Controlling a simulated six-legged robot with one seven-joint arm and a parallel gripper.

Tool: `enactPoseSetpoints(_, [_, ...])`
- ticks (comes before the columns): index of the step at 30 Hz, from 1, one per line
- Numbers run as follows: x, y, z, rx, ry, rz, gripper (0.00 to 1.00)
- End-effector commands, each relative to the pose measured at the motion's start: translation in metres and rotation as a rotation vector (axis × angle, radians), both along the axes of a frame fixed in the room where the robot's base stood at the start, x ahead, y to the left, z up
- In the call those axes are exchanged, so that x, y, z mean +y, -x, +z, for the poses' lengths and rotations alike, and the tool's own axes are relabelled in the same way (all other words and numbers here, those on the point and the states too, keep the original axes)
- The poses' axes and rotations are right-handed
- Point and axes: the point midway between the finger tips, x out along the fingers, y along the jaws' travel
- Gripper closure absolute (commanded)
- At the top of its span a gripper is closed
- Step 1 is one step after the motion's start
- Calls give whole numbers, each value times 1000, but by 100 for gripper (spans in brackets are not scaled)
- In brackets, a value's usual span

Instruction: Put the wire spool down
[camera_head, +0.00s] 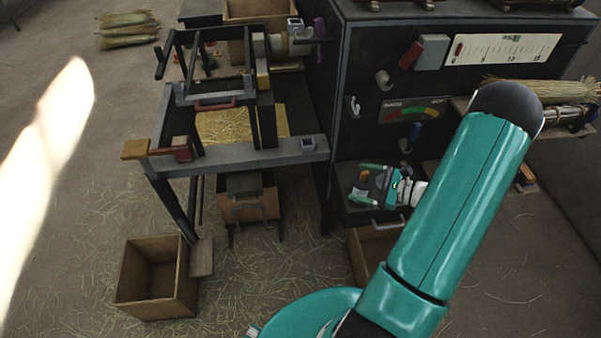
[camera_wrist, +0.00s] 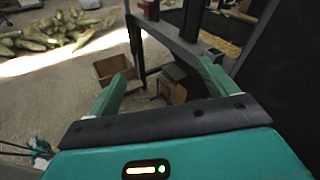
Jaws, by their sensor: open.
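My gripper (camera_head: 366,183) is at the dark shelf on the front of the machine, its teal fingers spread and pointing left. In the wrist view its two fingers (camera_wrist: 160,84) stand wide apart with nothing held between them. A round piece with a purple rim (camera_head: 319,36) sits at the top of the machine, beside a grey cylinder. I cannot tell whether either of these is the wire spool.
A dark frame bench (camera_head: 240,152) holding straw stands left of the machine (camera_head: 420,70). An open wooden box (camera_head: 152,277) is on the floor at the left. A shelf with a straw broom (camera_head: 545,92) is at the right. The straw-strewn floor at the front left is mostly clear.

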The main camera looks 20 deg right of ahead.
Motion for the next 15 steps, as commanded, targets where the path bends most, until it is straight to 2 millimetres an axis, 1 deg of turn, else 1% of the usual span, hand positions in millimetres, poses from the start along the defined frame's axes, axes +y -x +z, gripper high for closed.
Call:
enactPoseSetpoints(1, [18, -7, 20, -2, 64, 86, 15])
enactPoseSetpoints(4, [51, -13, 50, 2, 184, 245, 15])
enactPoseSetpoints(7, [83, -13, 77, -2, 310, 396, 15])
enactPoseSetpoints(9, [104, -11, 95, -9, 402, 499, 15])
enactPoseSetpoints(11, [121, -7, 109, -17, 482, 583, 15])
enactPoseSetpoints(15, [158, 5, 140, -49, 680, 768, 15])
